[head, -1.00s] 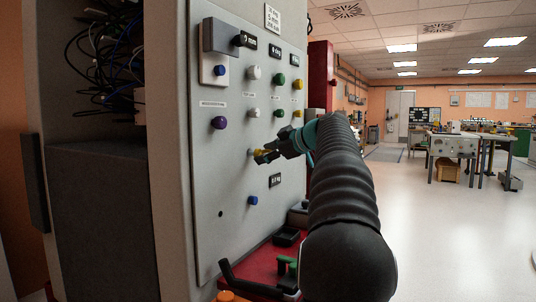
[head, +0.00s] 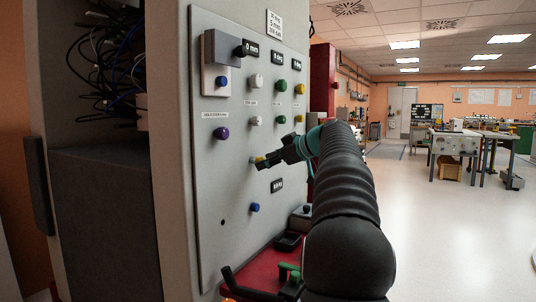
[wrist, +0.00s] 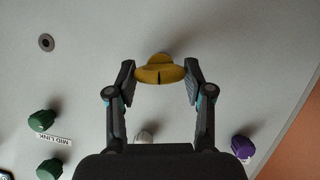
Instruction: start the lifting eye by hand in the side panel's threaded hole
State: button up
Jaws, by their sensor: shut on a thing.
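A yellow piece, apparently the lifting eye (wrist: 160,70), is held between the two fingertips of my gripper (wrist: 160,80) in the wrist view. A rounded tab sticks out on its panel side. In the head view my gripper (head: 262,164) is at the side panel (head: 215,180), with a bit of yellow at its tip. I cannot tell whether the eye touches the panel or sits in a thread. A dark ringed hole (wrist: 46,42) shows at upper left in the wrist view, apart from the eye. A small dark hole (head: 222,222) shows low on the panel in the head view.
Coloured knobs surround the gripper on the panel: purple (head: 221,132), blue (head: 255,207), green (head: 281,120) and others. A grey box (head: 222,49) sticks out at the upper left. A red surface with a black tray (head: 288,241) lies below. Open floor is at right.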

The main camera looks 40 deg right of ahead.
grip_shut()
jog(key=shift+r+m+p, duration=0.2)
jog(key=shift+m+p, duration=0.1)
jog(key=shift+p, duration=0.45)
jog(key=shift+m+y+p, duration=0.4)
jog(key=shift+y+p, duration=0.1)
jog(key=shift+p, duration=0.35)
jog(key=shift+d+f+m+g+p, duration=0.1)
jog(key=shift+f+m+g+p, duration=0.15)
jog(key=shift+m+p, duration=0.2)
jog(key=shift+r+y, duration=0.15)
jog(key=shift+y, duration=0.15)
